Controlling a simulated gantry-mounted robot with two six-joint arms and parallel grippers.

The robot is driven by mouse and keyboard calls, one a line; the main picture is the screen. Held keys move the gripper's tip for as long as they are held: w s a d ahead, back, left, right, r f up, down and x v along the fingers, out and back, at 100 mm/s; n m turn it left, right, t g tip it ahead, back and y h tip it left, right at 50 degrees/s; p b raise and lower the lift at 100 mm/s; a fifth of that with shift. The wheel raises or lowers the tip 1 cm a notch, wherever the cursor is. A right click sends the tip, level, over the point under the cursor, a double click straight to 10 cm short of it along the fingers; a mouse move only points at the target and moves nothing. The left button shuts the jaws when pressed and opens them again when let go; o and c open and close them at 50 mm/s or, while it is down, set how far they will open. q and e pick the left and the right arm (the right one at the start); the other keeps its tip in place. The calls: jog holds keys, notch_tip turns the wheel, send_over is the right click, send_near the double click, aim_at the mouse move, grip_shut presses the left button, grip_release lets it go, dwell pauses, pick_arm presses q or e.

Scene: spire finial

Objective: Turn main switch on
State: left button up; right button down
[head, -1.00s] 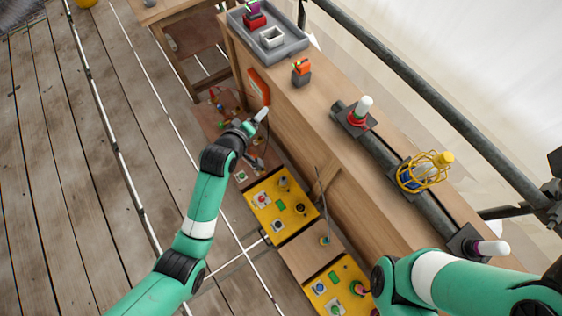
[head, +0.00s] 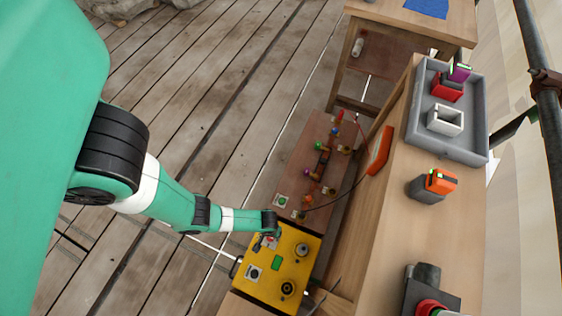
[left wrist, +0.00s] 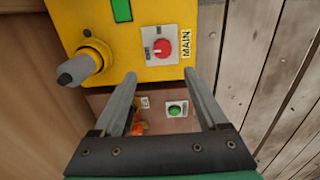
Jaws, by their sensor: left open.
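The main switch (left wrist: 163,48) is a red round knob on a pale plate, beside a label reading MAIN, on the yellow panel (left wrist: 120,62). In the head view the yellow panel (head: 262,292) lies low beside the bench, and the switch is mostly hidden by my gripper. My left gripper (left wrist: 160,75) is open and empty, its two fingers pointing toward the switch with the knob between their lines. A gap to the knob seems to remain; contact cannot be seen. The left gripper (head: 266,242) is small at the panel's upper left corner in the head view. My right gripper is out of view.
A green button (left wrist: 176,109) sits on the brown board (head: 296,172) beyond the panel. The wooden bench (head: 385,230) with a grey tray (head: 478,140) rises at right. Open planks lie at left.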

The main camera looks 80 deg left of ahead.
aim_at(270, 238)
pick_arm(q)
jog(key=f+b, duration=0.5)
jog(key=f, duration=0.2)
jog(key=f+b, duration=0.3)
jog(key=f, duration=0.1)
jog(key=shift+s+d+f+b, duration=0.1)
jog(key=shift+s+f+b, duration=0.05)
jog(key=shift+s+b, duration=0.2)
jog(key=shift+w, duration=0.1)
jog(key=shift+c, duration=0.2)
grip_shut()
